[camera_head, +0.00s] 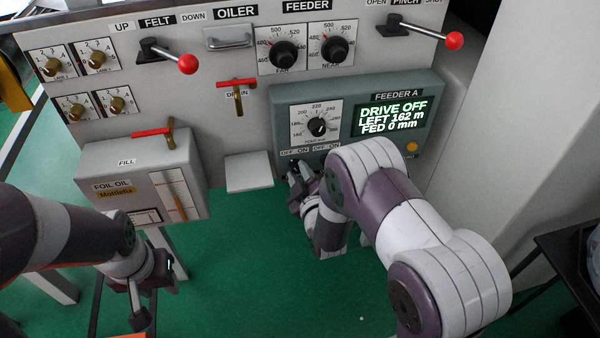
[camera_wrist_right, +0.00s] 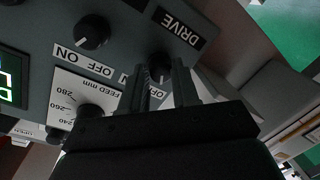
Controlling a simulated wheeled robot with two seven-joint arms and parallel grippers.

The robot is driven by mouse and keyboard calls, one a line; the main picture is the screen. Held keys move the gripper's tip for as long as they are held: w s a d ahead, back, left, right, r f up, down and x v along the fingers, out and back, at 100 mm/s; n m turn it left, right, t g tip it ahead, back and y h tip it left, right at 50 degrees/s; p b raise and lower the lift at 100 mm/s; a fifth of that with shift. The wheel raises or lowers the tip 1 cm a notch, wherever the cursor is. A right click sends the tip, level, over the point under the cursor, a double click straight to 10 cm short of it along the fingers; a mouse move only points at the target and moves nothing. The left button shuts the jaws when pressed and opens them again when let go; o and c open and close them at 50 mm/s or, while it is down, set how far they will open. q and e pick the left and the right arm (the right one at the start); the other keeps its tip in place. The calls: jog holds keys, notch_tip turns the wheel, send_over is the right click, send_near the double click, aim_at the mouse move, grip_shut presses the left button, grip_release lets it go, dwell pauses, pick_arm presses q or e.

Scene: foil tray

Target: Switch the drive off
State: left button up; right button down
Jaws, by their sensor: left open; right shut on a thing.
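The grey-green FEEDER A box (camera_head: 282,98) is on the machine front. Its lit display (camera_head: 390,117) reads DRIVE OFF, LEFT 162 m, FED 0 mm. My right gripper (camera_head: 297,170) is at the box's lower left, by the OFF/ON labels, and hides the switch there. In the right wrist view, the dark drive knob (camera_wrist_right: 159,65) beside the DRIVE label (camera_wrist_right: 179,27) sits between the fingers of my right gripper (camera_wrist_right: 161,80), shut on it. The knob's pointer direction is hidden. My left gripper (camera_head: 152,288) is open and empty at the lower left, away from the panel.
A second OFF/ON knob (camera_wrist_right: 93,31) is close to the drive knob. The feed dial (camera_head: 316,127) is above my right gripper. The foil oil box (camera_head: 118,172) juts out at left, with a red-handled fill valve (camera_head: 153,132) on top. Green floor is free between my arms.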

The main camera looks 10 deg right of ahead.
jog(key=shift+n, duration=0.3)
jog(key=c, duration=0.8)
grip_release()
jog(key=shift+c, duration=0.2)
jog(key=s+r+p, duration=0.1)
jog(key=s+p, duration=0.1)
jog(key=s, duration=1)
jog(key=shift+s+d+r+p, duration=0.3)
jog(key=shift+d+p, duration=0.05)
jog(key=shift+d, duration=0.1)
